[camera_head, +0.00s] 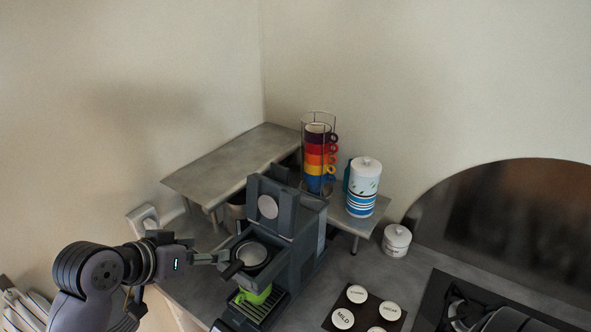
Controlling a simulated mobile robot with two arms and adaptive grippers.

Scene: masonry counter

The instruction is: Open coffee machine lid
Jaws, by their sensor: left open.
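The coffee machine (305,240) is dark grey and stands on the counter at the centre. Its lid (268,206), a panel with a round pale disc, stands upright at the back of the machine's top. In front of it the round brewing opening (251,254) is uncovered, with a dark handle sticking out at its front left. A bright green cup (255,296) sits below, on the drip tray. My left gripper (222,258) is open at the left side of the machine's top, close to the opening; I cannot tell whether it touches.
A grey raised shelf (225,165) stands behind the machine. A rack of coloured cups (319,160) and a striped canister (363,188) are behind it. A small white jar (396,240), a dark tray (340,320) of round lids and a hob (440,290) are to the right.

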